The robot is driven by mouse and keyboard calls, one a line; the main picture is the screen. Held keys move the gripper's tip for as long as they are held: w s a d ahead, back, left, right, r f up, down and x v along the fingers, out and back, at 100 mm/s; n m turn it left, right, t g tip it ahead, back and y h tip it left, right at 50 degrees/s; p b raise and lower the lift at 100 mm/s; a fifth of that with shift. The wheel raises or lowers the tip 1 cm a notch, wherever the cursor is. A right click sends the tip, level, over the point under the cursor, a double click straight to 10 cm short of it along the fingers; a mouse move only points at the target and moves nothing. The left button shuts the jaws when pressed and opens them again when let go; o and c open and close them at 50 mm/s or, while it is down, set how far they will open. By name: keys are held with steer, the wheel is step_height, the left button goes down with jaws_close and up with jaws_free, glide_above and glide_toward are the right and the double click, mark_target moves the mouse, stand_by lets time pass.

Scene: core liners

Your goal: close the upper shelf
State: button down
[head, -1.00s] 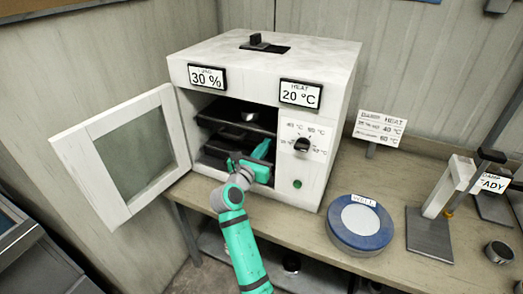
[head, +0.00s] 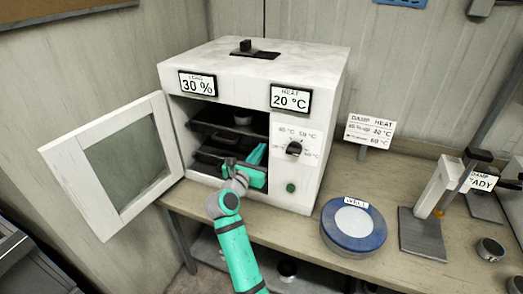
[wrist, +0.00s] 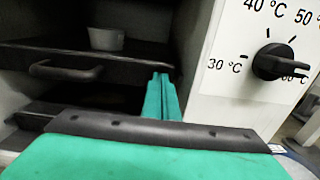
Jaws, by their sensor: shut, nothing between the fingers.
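The white oven stands open, and inside it is the dark upper shelf (head: 215,126) with a small grey cup (head: 242,117) on it. In the wrist view the upper shelf's front edge (wrist: 125,58) has a black bar handle (wrist: 65,70) on its left, and the cup (wrist: 106,38) stands behind. My gripper (head: 257,154) is at the right side of the oven opening, shut and empty. In the wrist view its green fingertips (wrist: 160,85) overlap the right end of the shelf's front edge; I cannot tell whether they touch.
The oven door (head: 110,165) hangs open to the left. The control panel with its black knob (head: 294,148) is close to the right of my gripper. A dark lower shelf (head: 208,158) lies below. A blue round device (head: 353,226) sits on the bench to the right.

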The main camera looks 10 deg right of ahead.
steer(key=v, duration=1.3)
steer(key=s+a+f+m+y, duration=0.4)
steer(key=s+f+m, duration=0.2)
steer(key=s+f, duration=0.5)
steer(key=s+a+f+m+y, duration=0.5)
steer(key=s+f, duration=0.4)
steer(key=f, duration=0.4)
steer(key=s+d+r+m, duration=0.1)
steer(key=s+d+m, duration=0.1)
steer(key=s+m, duration=0.7)
steer(key=s+d+r+m, duration=0.2)
steer(key=s+m, duration=0.7)
steer(key=s, duration=1.1)
steer(key=shift+d+m+y, duration=0.3)
steer(key=shift+d, duration=0.2)
steer(key=shift+s, duration=0.1)
